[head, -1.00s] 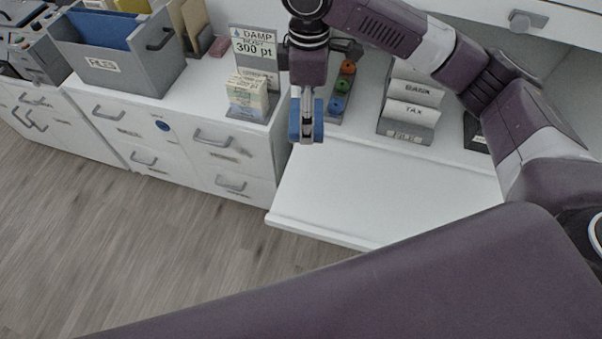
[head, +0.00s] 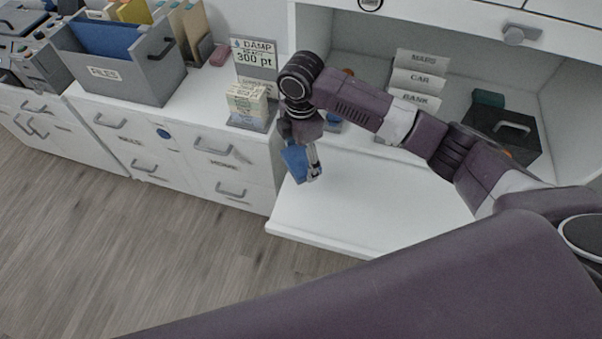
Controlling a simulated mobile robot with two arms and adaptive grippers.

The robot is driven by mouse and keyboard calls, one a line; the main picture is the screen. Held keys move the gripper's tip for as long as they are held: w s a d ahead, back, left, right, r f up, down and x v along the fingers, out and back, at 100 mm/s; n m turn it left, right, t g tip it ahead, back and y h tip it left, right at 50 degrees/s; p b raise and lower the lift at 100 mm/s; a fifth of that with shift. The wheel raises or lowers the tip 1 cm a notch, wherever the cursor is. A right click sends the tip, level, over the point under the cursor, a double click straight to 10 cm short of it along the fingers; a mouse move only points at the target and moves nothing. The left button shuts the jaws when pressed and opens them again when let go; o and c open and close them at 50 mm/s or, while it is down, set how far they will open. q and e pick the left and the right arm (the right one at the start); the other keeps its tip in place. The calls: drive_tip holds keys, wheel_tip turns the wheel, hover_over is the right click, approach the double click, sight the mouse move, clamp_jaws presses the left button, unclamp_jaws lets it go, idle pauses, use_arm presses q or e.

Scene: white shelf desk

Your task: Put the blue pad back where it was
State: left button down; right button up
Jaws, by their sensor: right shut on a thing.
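The blue pad (head: 293,163) is in my right gripper (head: 313,176), which is shut on it. The pad is tilted and appears above the left part of the white pull-out desk surface (head: 370,205). The gap between pad and surface is hard to judge. A stand marked "DAMP" and "300 pt" (head: 253,58) rises on the counter left of my right arm. A cream block of pads (head: 247,100) sits in front of its sign. My left gripper is not in view.
A grey files box (head: 122,75) stands on the left counter. A card rack (head: 417,80) and a black box with a handle (head: 503,133) stand in the shelf at right. My right arm partly hides the small coloured items behind it. The desk surface is otherwise clear.

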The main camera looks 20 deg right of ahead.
sight(301, 158)
wheel_tip(301, 158, down, 9)
drive_tip(key=shift+r+p, duration=0.2)
drive_tip(key=shift+p, duration=0.15)
drive_tip(key=shift+f, duration=0.15)
drive_tip(key=o, duration=1.1)
wheel_tip(301, 158, up, 12)
drive_tip(key=shift+r+b, duration=0.2)
drive_tip(key=shift+b, duration=0.45)
